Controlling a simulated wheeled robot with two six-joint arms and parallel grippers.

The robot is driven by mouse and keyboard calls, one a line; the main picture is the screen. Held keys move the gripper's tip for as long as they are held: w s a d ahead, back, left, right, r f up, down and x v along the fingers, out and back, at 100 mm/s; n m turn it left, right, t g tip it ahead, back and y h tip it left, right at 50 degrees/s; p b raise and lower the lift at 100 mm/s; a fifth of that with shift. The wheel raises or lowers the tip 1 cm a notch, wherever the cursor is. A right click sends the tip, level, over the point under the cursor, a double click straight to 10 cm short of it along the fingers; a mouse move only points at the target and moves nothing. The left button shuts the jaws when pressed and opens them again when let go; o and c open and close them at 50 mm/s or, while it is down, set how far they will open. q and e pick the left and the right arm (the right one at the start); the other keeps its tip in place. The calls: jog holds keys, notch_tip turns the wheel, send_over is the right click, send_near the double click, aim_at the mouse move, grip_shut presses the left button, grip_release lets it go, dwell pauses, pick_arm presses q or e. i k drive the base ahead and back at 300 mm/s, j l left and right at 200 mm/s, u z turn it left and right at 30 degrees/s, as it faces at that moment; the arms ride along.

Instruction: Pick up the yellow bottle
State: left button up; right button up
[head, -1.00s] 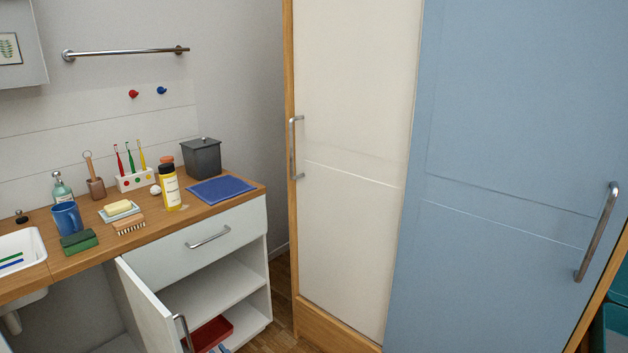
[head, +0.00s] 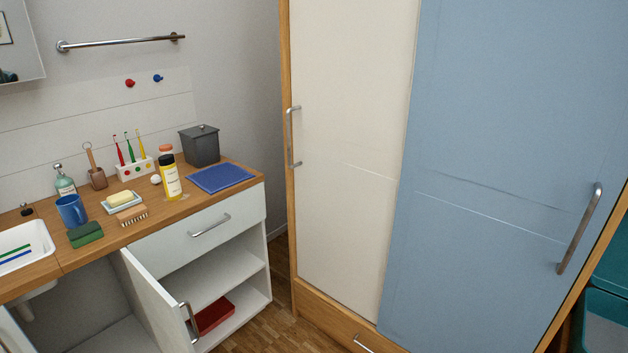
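The yellow bottle (head: 171,182) with a black cap and a pale label stands upright on the wooden counter (head: 200,208) in the head view, at the left of the picture. It is between a small white ball-like item and the blue cloth. Its front is unobstructed. Neither of my grippers shows in the view.
Close by are a blue cloth (head: 221,178), a dark grey bin (head: 200,146), a toothbrush holder (head: 137,169), a brush (head: 132,215) and a soap dish (head: 123,201). Below, a cabinet door (head: 160,302) stands open under a closed drawer (head: 196,236). A wardrobe fills the right.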

aim_at(167, 167)
jog(key=u, duration=0.45)
jog(key=i+l+u, duration=0.1)
jog(key=l+u, duration=0.15)
jog(key=u, duration=0.15)
jog(key=i+l+u, duration=0.1)
jog(key=l+u, duration=0.45)
jog(key=u, duration=0.2)
jog(key=i+l+u, duration=0.1)
jog(key=l+u, duration=0.3)
jog(key=k+l, duration=0.2)
jog(key=l, duration=0.2)
jog(key=k+l+u, duration=0.1)
jog(key=l, duration=0.25)
jog(key=k+l, duration=0.4)
jog(key=i+z, duration=0.25)
jog(key=i, duration=0.2)
jog(key=i+j+z, duration=0.25)
jog(key=i, duration=0.2)
